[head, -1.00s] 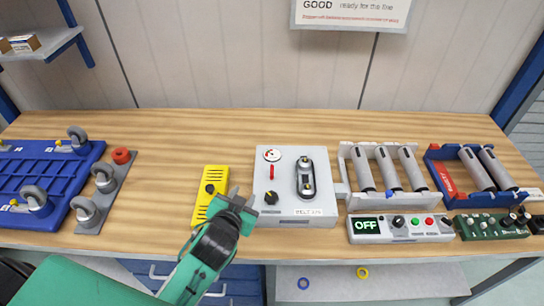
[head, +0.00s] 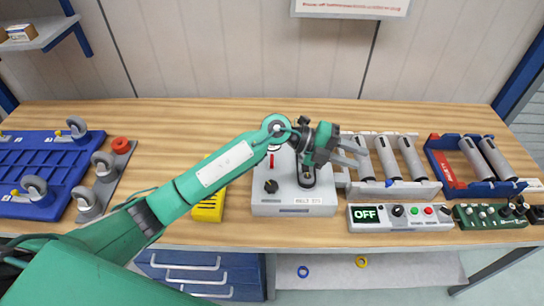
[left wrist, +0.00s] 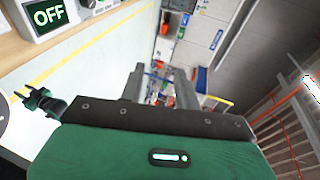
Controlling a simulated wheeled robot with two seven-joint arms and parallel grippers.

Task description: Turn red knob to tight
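A round red knob-like part (head: 121,145) sits on the grey caster plate (head: 104,178) at the left. A smaller red knob (head: 428,210) is on the white control box (head: 372,224) whose display reads OFF. I cannot tell which one the task means. My left gripper (head: 354,152) is over the right side of the grey belt panel (head: 290,210), its fingers pointing right toward the roller rack. The wrist covers part of the panel. In the left wrist view the two fingers (left wrist: 160,88) are apart with nothing between them. My right gripper is in neither view.
The belt panel carries a black knob (head: 271,186) and a short red bar (head: 271,160). A yellow box (head: 209,208) lies left of it. Roller racks (head: 412,187) and a green knob board (head: 490,216) stand right. Bare wood lies along the back.

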